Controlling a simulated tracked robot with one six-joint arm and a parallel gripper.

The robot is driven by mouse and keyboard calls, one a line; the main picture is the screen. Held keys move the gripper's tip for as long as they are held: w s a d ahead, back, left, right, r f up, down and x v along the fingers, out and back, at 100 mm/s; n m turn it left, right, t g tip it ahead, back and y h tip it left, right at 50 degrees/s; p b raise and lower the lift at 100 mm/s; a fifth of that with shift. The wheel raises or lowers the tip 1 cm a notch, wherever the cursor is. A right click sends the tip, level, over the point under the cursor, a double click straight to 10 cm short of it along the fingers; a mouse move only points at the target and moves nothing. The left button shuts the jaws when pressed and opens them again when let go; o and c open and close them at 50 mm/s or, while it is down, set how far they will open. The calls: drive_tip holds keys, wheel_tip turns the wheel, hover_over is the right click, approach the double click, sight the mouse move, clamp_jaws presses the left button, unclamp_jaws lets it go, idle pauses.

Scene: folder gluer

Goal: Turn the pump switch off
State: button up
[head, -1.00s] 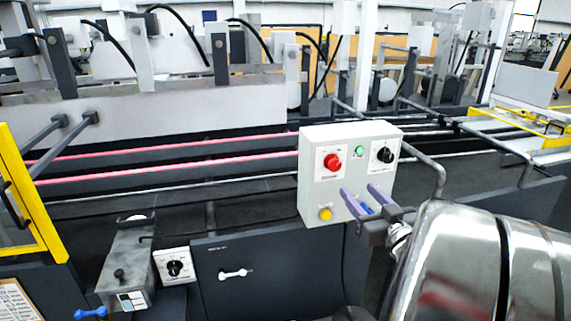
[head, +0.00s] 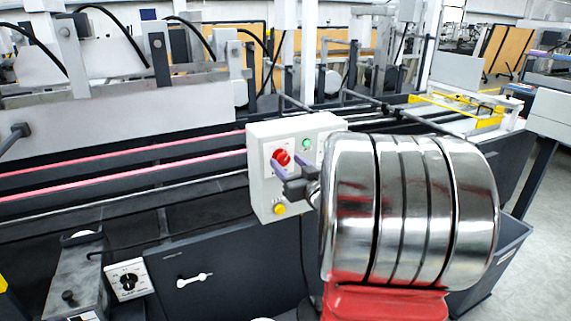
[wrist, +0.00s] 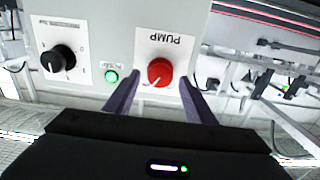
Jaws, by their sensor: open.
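The pump switch is a red rotary knob (head: 281,157) on a white plate of the grey control box (head: 258,191). In the wrist view the red knob (wrist: 160,73) sits under the upside-down word PUMP, and its white mark points to the lower left. My gripper (head: 284,170) is open, its purple fingers pointing at the box just in front of the knob. In the wrist view my gripper (wrist: 160,84) has one finger to each side of the knob. I cannot tell whether either finger touches it.
A green light (wrist: 111,77) and a black knob (wrist: 64,58) are beside the pump switch. A yellow button (head: 279,209) is lower on the box. Another black dial (head: 127,281) is at lower left. Machine rails and red belts run behind the box.

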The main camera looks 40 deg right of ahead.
drive_tip(key=shift+w+d, duration=0.1)
drive_tip(key=shift+w, duration=0.25)
drive_tip(key=c, duration=0.9)
drive_tip(key=shift+c, duration=0.6)
